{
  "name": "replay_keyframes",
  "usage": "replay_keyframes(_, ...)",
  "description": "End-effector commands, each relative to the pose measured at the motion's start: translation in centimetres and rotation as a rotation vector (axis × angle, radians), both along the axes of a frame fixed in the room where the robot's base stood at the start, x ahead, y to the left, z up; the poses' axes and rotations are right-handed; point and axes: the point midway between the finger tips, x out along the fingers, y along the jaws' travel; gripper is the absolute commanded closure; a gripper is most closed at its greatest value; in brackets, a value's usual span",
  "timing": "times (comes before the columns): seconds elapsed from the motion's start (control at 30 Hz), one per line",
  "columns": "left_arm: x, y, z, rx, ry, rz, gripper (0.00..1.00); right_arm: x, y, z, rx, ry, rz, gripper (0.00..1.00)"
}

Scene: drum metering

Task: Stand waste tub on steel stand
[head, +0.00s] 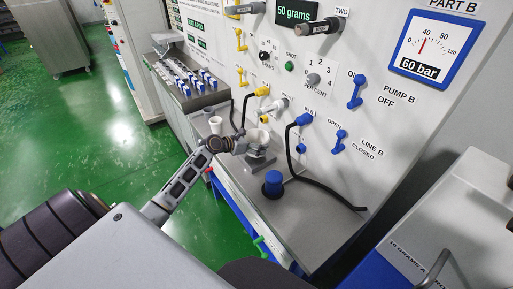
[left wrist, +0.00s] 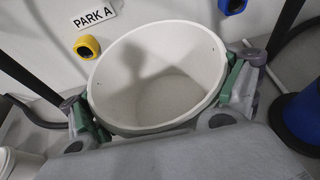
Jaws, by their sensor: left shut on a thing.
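The waste tub is a white, round, open cup. In the left wrist view the tub (left wrist: 160,65) fills the middle, upright-looking and empty inside. My left gripper (left wrist: 158,105) is shut on it, with green finger pads on both sides. In the head view the left gripper (head: 243,143) reaches the tub (head: 263,137) from the left. The grey steel stand (head: 261,163) is on the steel counter, just below the tub. I cannot tell whether the tub's base touches the stand. My right gripper is not in view.
A white cup (head: 215,125) stands on the counter (head: 310,225) left of the gripper. A blue-topped drum-like piece (head: 273,184) stands to the right. Black hoses hang from the panel behind, with yellow and blue valves. The counter's front right is mostly clear.

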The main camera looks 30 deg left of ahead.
Motion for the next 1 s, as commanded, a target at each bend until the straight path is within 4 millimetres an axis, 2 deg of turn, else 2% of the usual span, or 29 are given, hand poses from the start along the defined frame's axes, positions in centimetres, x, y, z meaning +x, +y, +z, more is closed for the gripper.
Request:
replay_keyframes(0.1, 0.0, 0.0, -1.5, -0.002, 0.002, -0.001, 0.38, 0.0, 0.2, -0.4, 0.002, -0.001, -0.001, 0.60)
replay_keyframes(0.23, 0.0, 0.0, -2.5, 0.000, 0.000, 0.000, 0.38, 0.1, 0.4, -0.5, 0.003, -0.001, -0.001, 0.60)
replay_keyframes(0.73, 0.0, 0.0, -3.0, 0.000, 0.000, 0.000, 0.38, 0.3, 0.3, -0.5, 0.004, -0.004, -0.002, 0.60)
replay_keyframes(0.77, 0.0, 0.0, -3.0, 0.000, 0.000, -0.001, 0.08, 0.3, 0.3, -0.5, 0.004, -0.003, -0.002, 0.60)
replay_keyframes(0.8, 0.0, 0.0, -3.0, 0.000, 0.000, -0.001, 0.02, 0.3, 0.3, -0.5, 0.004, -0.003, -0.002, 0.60)
replay_keyframes(0.83, 0.0, 0.0, -3.0, 0.000, 0.000, -0.001, 0.00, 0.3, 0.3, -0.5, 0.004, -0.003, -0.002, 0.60)
replay_keyframes(1.0, 0.0, 0.0, -3.0, 0.000, 0.000, -0.001, 0.00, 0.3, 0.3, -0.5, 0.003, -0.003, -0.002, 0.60)
